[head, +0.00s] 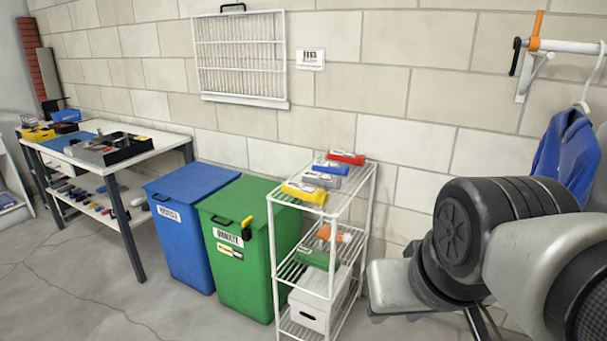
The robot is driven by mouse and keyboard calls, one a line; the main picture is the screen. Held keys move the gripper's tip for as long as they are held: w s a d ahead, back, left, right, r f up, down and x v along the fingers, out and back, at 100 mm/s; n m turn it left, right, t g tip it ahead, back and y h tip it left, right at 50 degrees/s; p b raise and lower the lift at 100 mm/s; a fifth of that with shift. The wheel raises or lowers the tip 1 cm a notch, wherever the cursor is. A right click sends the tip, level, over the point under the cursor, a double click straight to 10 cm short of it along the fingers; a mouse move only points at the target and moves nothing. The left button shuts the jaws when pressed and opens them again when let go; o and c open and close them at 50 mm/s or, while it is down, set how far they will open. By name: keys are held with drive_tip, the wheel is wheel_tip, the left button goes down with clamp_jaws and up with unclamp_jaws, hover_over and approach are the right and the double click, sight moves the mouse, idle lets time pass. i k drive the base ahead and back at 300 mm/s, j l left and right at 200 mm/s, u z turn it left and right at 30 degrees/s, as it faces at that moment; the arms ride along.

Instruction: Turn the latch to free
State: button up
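Several latch-like parts show, and I cannot tell which is the task's latch. A black handle (233,7) shows at the top of the white louvred panel (241,55) on the wall. An orange upright piece (537,30) and a black lever (515,56) are at the left end of the white wall bracket (522,82). A grey and black link of my arm fills the lower right. My gripper's fingers are not visible.
A blue bin (183,235) stands left of the green one. A white wire rack (370,185) holding coloured packages stands close to its right. A workbench (150,150) is at left. Floor is free at front left.

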sight(245, 223)
drive_tip(key=i+j, duration=0.7)
drive_tip(key=j, duration=0.25)
drive_tip(key=i+j, duration=0.4)
drive_tip(key=i+j+z, duration=0.1)
drive_tip(key=j+z, duration=0.15)
drive_tip(key=j, duration=0.3)
drive_tip(key=j+z, duration=0.25)
drive_tip(key=j, duration=0.25)
drive_tip(key=i+l, duration=0.15)
drive_tip(key=i, duration=0.2)
drive_tip(key=k+l+u, duration=0.25)
drive_tip(key=l, duration=0.2)
drive_tip(key=l+u, duration=0.25)
drive_tip(key=l, duration=0.2)
drive_tip(key=k+l+u, duration=0.2)
drive_tip(key=l, duration=0.2)
drive_tip(key=k+l+u, duration=0.25)
drive_tip(key=k+l, duration=0.05)
drive_tip(key=l, duration=0.05)
